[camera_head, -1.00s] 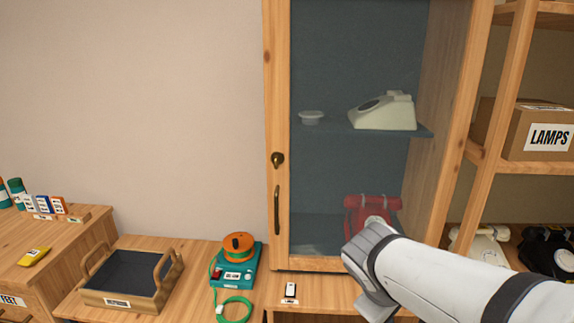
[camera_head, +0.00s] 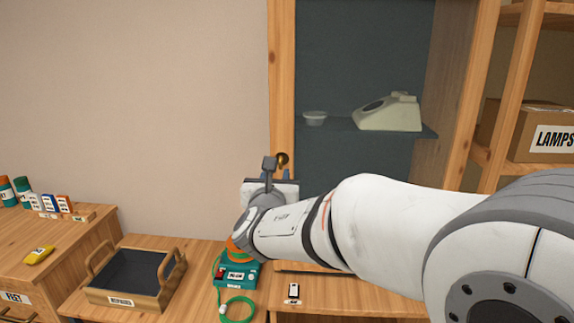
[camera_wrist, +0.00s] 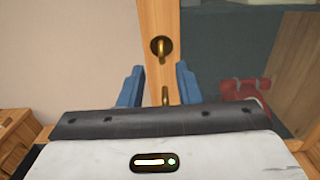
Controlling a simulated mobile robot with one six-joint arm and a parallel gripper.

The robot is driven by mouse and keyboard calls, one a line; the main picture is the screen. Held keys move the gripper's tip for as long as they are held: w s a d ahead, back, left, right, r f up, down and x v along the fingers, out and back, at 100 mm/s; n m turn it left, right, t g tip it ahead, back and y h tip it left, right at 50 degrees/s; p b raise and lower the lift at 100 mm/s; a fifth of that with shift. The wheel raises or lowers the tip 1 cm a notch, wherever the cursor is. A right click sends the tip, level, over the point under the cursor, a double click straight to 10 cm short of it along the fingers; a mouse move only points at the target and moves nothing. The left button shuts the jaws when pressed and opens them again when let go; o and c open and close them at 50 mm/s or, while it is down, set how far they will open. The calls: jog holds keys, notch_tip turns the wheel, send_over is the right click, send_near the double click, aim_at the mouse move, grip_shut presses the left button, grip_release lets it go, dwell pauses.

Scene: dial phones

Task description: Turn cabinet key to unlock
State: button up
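The brass cabinet key (camera_head: 283,158) sits in the wooden frame of the glass-door cabinet (camera_head: 283,60). In the wrist view the key (camera_wrist: 162,48) stands out from a dark round lock plate, its bow looking upright. My gripper (camera_wrist: 157,78) is open, with its blue fingers apart on either side of the door frame. The key lies ahead, between the line of the fingers and not touched as far as I can see. In the head view my gripper (camera_head: 273,174) is just below the key and partly hides it. The door handle (camera_wrist: 166,95) shows below the key.
A cream phone (camera_head: 390,112) and a small bowl (camera_head: 314,118) stand on the cabinet shelf. A red phone (camera_wrist: 245,92) is lower down behind the glass. A wooden tray (camera_head: 170,275) and a teal device (camera_head: 236,276) are on the bench. The wall left of the cabinet is clear.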

aim_at(280, 165)
jog(key=w+p, duration=0.1)
jog(key=w, duration=0.6)
jog(key=shift+d, duration=0.2)
jog(key=shift+c, duration=0.4)
grip_shut()
